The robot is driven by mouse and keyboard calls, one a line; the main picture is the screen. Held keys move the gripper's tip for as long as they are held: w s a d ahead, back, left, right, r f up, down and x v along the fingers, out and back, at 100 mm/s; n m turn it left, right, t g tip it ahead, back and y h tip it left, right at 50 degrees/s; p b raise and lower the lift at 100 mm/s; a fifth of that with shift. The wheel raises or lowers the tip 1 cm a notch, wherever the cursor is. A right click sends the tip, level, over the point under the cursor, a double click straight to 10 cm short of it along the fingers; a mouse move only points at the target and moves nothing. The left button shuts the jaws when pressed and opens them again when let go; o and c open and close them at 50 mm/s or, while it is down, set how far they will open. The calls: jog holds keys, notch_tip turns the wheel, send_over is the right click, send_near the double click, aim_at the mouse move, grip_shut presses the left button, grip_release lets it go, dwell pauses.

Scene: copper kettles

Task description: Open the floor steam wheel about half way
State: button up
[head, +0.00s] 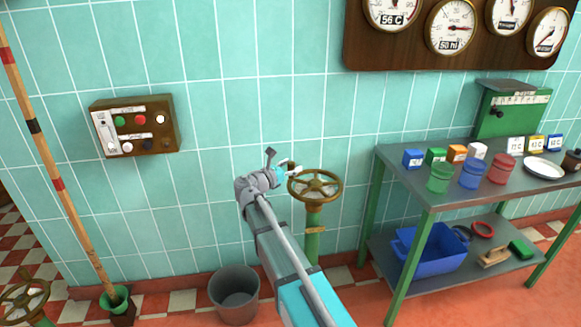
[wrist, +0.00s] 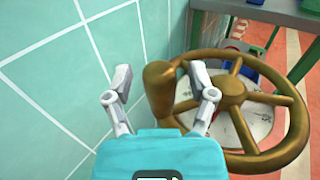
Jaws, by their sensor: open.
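A brass-coloured handwheel (head: 315,187) with spokes sits on top of a green floor post (head: 312,235) by the tiled wall. In the wrist view the wheel (wrist: 232,88) fills the right side, and its upright handle knob (wrist: 160,85) stands at the left of its rim. My gripper (wrist: 163,80) is open, with one finger on each side of the knob. The right finger overlaps the rim and spokes in the picture; I cannot tell whether it touches. In the head view my gripper (head: 280,168) is at the wheel's upper left.
A second handwheel (head: 24,298) is at the lower left. A grey bucket (head: 235,292) stands left of the post. A green-legged table (head: 428,190) with cups and boxes is close on the right. A switch box (head: 134,125) and a gauge board (head: 400,60) hang on the wall.

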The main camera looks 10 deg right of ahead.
grip_shut()
dwell(0.4)
jog(key=shift+s, duration=0.2)
